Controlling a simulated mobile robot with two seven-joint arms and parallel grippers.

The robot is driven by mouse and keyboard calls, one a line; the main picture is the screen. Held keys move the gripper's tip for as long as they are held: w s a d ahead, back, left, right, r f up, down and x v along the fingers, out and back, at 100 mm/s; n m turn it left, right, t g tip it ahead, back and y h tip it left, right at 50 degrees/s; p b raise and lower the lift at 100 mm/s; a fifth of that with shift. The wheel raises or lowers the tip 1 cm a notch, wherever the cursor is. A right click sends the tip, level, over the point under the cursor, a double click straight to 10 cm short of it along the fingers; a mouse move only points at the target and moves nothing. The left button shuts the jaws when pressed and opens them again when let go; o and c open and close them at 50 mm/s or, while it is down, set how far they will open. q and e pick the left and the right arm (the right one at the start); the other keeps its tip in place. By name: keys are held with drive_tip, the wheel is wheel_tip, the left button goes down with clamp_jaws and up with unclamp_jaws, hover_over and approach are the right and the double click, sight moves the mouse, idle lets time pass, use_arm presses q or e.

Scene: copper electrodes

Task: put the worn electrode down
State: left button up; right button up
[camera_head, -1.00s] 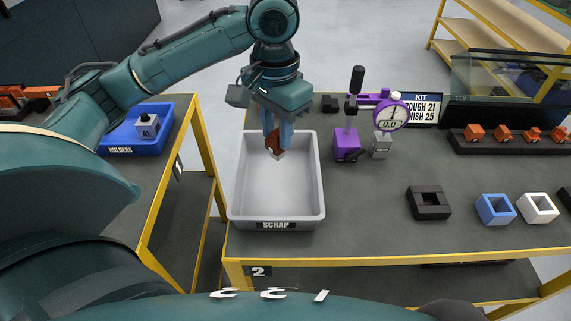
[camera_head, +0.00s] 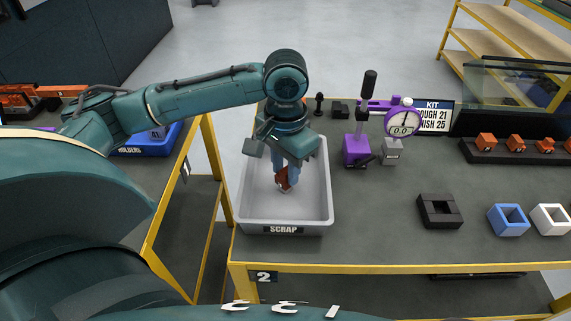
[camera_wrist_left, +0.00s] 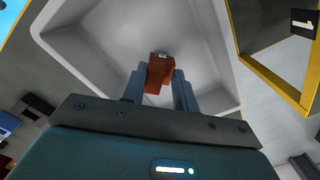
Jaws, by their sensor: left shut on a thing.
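The worn electrode (camera_head: 282,179) is a small copper-brown block with a paler lower end. My left gripper (camera_head: 284,177) is shut on it and holds it inside the outline of the grey scrap bin (camera_head: 243,210). In the left wrist view the electrode (camera_wrist_left: 159,72) sits between the two blue-grey fingers of my left gripper (camera_wrist_left: 158,82), with the bin's pale floor and walls (camera_wrist_left: 88,50) around it. I cannot tell whether the electrode touches the bin floor. The bin looks empty otherwise. My right gripper is not in view.
A purple dial gauge (camera_head: 357,149) stands right of the bin. A rack of copper electrodes (camera_head: 500,152) is at the back right. A blue holders bin (camera_head: 150,148) is on the left table.

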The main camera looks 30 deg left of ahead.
sight(285, 168)
use_arm(q)
drive_tip(key=o, duration=1)
drive_tip(key=shift+c, duration=0.2)
drive_tip(key=shift+o, duration=0.2)
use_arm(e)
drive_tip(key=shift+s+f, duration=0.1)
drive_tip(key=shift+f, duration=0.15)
use_arm(q)
wheel_tip(285, 168, up, 12)
drive_tip(key=p, duration=0.2)
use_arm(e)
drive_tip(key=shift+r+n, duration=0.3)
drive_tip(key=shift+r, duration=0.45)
use_arm(q)
drive_tip(key=shift+r, duration=0.1)
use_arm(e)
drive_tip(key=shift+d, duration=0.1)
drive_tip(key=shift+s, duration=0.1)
